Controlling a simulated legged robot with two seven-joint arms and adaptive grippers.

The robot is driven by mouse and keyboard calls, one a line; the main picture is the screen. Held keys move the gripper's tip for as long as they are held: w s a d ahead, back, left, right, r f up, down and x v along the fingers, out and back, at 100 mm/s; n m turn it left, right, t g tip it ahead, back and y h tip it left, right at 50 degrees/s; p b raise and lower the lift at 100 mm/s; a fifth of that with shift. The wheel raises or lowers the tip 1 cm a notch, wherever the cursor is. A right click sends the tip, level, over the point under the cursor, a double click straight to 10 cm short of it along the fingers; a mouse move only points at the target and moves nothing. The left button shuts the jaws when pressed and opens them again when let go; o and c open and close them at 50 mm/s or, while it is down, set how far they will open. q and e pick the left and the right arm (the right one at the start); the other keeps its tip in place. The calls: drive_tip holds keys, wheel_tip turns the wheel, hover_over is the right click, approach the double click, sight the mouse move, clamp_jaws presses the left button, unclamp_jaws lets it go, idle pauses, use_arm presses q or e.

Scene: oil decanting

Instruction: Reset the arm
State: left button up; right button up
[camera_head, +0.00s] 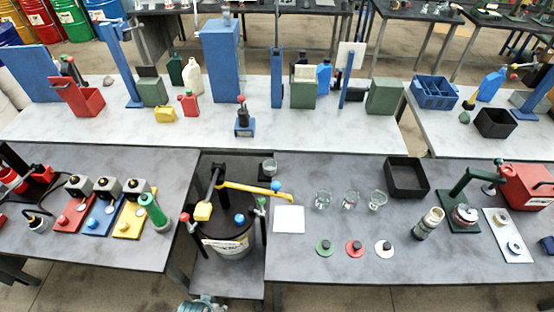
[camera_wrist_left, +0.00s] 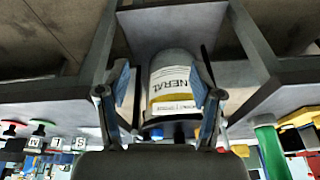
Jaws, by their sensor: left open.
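My left gripper (camera_wrist_left: 160,88) is open in the left wrist view, with one finger on each side and nothing between them. Beyond the fingers, apart from them, is a white drum (camera_wrist_left: 174,80) with a yellow-banded label. In the head view this drum (camera_head: 232,246) stands in the gap between the two front tables, with a black lid and a yellow-handled pump (camera_head: 217,190) on top. A grey-teal mechanical part, probably my left gripper (camera_head: 203,303), shows at the bottom edge, in front of the drum and cut off by the frame. My right gripper is in neither view.
The right front table holds glass beakers (camera_head: 351,199), a white square sheet (camera_head: 289,219), a black tray (camera_head: 407,178) and a green stand (camera_head: 466,200). The left front table holds coloured stations (camera_head: 101,220) and a green cylinder (camera_head: 153,212). Table edges flank the drum.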

use_arm(q)
drive_tip(key=s+f+g+b, duration=0.1)
drive_tip(key=s+f, duration=0.1)
drive_tip(key=f, duration=1.3)
drive_tip(key=s+f+b, duration=0.2)
drive_tip(key=f, duration=1.3)
drive_tip(key=s+a+f+g+b, duration=0.1)
drive_tip(key=s+a+f+b, duration=0.1)
drive_tip(key=s+f, duration=1.3)
drive_tip(key=shift+s+a+f, duration=0.2)
drive_tip(key=shift+s+a, duration=0.3)
